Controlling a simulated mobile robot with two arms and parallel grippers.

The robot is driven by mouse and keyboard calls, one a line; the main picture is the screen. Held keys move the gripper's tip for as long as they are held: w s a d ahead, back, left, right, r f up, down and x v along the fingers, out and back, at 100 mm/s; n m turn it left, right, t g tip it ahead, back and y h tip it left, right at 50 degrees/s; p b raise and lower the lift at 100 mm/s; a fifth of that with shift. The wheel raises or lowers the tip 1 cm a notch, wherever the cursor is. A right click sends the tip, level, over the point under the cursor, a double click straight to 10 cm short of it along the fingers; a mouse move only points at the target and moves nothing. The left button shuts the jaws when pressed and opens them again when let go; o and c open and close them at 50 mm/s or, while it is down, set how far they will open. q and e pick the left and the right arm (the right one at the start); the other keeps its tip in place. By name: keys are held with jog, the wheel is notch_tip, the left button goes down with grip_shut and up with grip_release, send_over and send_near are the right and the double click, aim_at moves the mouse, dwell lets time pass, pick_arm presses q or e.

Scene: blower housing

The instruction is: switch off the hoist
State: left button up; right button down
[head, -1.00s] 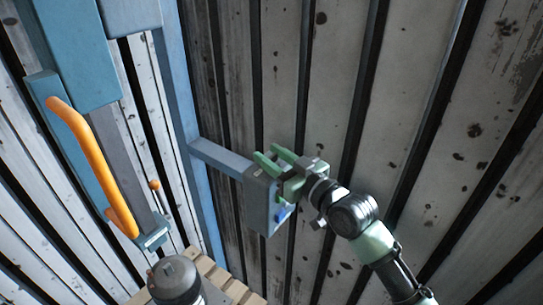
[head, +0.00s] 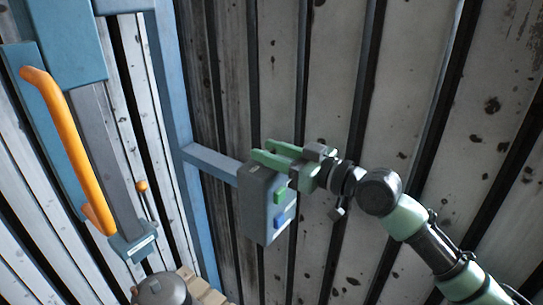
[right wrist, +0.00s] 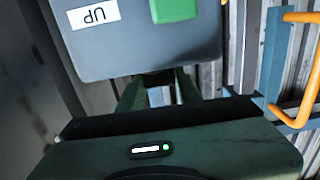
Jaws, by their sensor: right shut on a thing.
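The grey control box (head: 264,205) is fixed to the end of a blue side arm (head: 212,162) in the head view. Its face has a green button (head: 281,195) above a blue button (head: 279,221). In the right wrist view the box (right wrist: 130,50) shows an upside-down "UP" label and the green button (right wrist: 172,9). My right gripper (head: 270,152) is at the top edge of the box, its green fingers reaching across it. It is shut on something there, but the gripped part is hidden. My left gripper is in neither view.
A blue machine frame (head: 170,90) with a thick orange handle (head: 65,140) stands at left. A small orange-knobbed lever (head: 142,186) is beside it. A dark round-topped object (head: 160,290) is at the bottom. Stained plank walls lie behind; the right side looks clear.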

jog(key=c, duration=1)
grip_release()
jog(key=shift+a+r, duration=0.1)
jog(key=shift+r, duration=0.1)
jog(key=shift+o, duration=0.2)
jog(key=shift+w+a+f, duration=0.15)
jog(key=shift+s+d+f, duration=0.1)
jog(key=shift+s+d, duration=0.2)
jog(key=shift+d, duration=0.25)
jog(key=b+v, duration=0.2)
jog(key=v, duration=0.4)
jog(key=shift+s+d, duration=0.2)
jog(key=shift+s, duration=0.1)
